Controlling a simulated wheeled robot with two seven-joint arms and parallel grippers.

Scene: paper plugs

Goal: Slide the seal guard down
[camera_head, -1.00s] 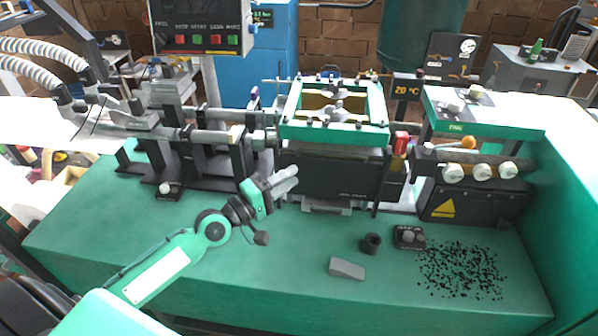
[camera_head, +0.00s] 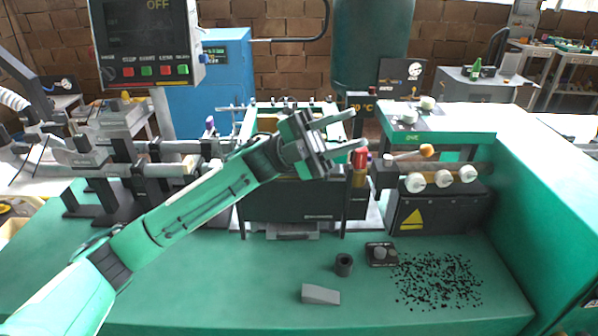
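The seal guard appears to be the green frame (camera_head: 248,122) on top of the dark sealing machine (camera_head: 290,203) at the middle of the bench. My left arm crosses in front of it and hides much of its middle and front. My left gripper (camera_head: 337,134) is over the right part of the frame, its two grey fingers apart and pointing right, with nothing between them. I cannot tell whether it touches the frame. A red knob (camera_head: 359,158) stands just below and right of the fingertips. My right gripper is not in view.
A control box with white knobs (camera_head: 441,179) stands right of the machine. A grey wedge (camera_head: 320,294), a black ring (camera_head: 343,264), a small button box (camera_head: 381,254) and scattered black bits (camera_head: 437,280) lie on the green bench. The front left bench is mostly clear.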

